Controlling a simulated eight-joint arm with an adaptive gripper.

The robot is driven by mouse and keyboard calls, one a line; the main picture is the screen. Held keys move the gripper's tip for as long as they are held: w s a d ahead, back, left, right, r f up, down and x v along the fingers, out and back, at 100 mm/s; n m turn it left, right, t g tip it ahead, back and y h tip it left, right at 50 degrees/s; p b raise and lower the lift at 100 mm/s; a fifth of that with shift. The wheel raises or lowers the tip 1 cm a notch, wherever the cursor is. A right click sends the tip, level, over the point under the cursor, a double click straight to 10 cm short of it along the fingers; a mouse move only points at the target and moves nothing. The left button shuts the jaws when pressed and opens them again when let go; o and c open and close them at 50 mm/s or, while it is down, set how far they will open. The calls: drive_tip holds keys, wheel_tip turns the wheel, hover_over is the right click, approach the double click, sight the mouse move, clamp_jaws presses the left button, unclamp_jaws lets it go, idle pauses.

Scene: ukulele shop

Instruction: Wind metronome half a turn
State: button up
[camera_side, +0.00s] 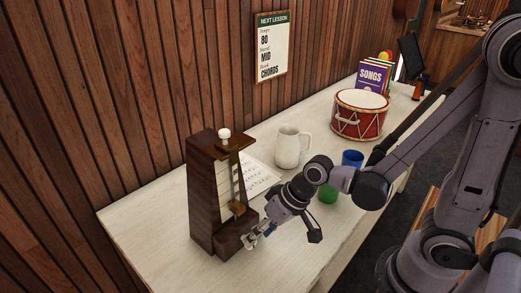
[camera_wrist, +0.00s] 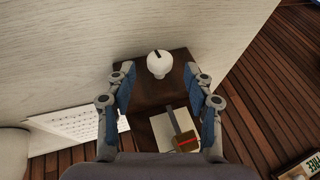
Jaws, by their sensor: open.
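The metronome (camera_side: 203,195) is a tall dark wooden case standing upright near the table's left end, with a white knob (camera_side: 224,135) on top. Its pendulum carries a brass weight low down.
A printed sheet (camera_side: 262,179) lies right of the metronome. A cream jug (camera_side: 288,147), a green cup (camera_side: 328,194), a blue cup (camera_side: 352,158) and a red drum (camera_side: 358,117) stand further along the table. The plank wall (camera_side: 130,90) rises behind. The table's near left (camera_side: 150,220) is bare.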

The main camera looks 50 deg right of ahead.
drive_tip(key=v, duration=0.8)
drive_tip(key=shift+s+r, duration=0.15)
drive_tip(key=shift+r, duration=0.2)
drive_tip(key=shift+d, duration=0.15)
drive_tip(key=shift+w+a+f+n+h, duration=0.15)
drive_tip(key=shift+w+a+f+h, duration=0.5)
drive_tip(key=shift+f, duration=1.05)
drive_tip(key=shift+w+a+f+n+h, duration=0.1)
drive_tip(key=shift+w+a+f+h, duration=0.55)
drive_tip(key=shift+f, duration=1.1)
drive_tip(key=shift+w+a+f+n+h, duration=0.15)
drive_tip(key=shift+w+a+f+h, duration=0.25)
drive_tip(key=shift+w+a+f, duration=0.9)
drive_tip(key=shift+s+d+f, duration=0.3)
drive_tip(key=shift+d+f, duration=0.15)
drive_tip(key=shift+d, duration=0.1)
clamp_jaws()
